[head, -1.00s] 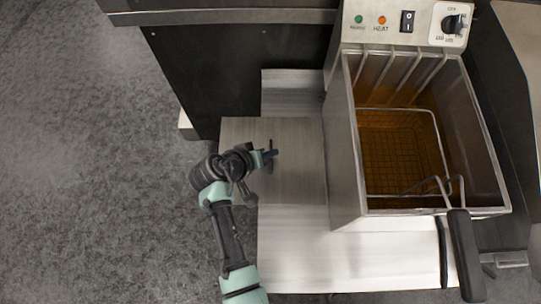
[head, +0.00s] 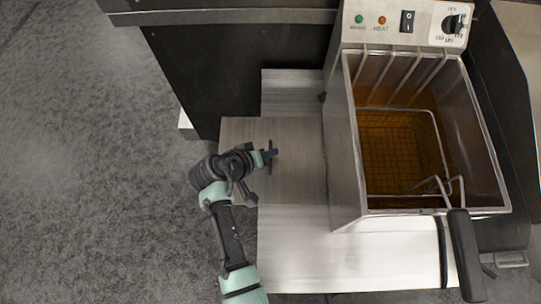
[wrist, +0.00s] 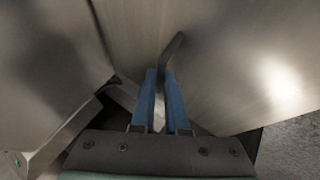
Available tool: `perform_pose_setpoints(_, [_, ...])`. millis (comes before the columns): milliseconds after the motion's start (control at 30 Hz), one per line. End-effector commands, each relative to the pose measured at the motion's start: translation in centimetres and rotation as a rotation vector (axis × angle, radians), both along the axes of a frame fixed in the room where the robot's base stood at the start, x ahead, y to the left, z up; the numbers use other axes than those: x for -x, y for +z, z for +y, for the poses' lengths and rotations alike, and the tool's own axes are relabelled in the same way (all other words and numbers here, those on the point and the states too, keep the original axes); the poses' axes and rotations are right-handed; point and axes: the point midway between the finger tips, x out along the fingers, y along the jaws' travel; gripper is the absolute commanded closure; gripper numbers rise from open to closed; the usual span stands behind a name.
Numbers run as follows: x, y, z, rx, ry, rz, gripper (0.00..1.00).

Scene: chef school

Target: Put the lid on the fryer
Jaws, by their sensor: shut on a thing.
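The fryer (head: 342,165) is an open steel box at the right of the head view, with brown oil and a wire basket (head: 400,150) inside. The lid (head: 302,150) is a flat steel plate left of the fryer, above the steel counter; I cannot tell whether it touches the counter. It also fills much of the wrist view (wrist: 225,65). My gripper (head: 270,155) is shut on the lid's dark upright handle (wrist: 173,48). Its blue fingers (wrist: 161,78) show in the wrist view. The fingers partly hide the handle.
The basket's black handle (head: 466,255) sticks out over the fryer's front edge. The control panel (head: 392,22) with switch and dial stands behind the oil. The steel counter (head: 350,262) is clear in front of the fryer. Grey floor lies to the left.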

Motion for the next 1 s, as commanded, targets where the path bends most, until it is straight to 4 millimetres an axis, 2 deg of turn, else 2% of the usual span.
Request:
perform_pose_setpoints(367, [-0.1,0.3,0.1,0.0,0.002,-0.003,1.0])
perform_pose_setpoints(533, [-0.1,1.4,0.0,0.0,0.001,-0.005,1.0])
perform_pose_setpoints(767, [-0.2,5.3,0.0,-0.002,-0.001,-0.008,1.0])
perform_pose_setpoints(1000, [-0.2,10.6,0.0,-0.001,-0.002,-0.009,1.0])
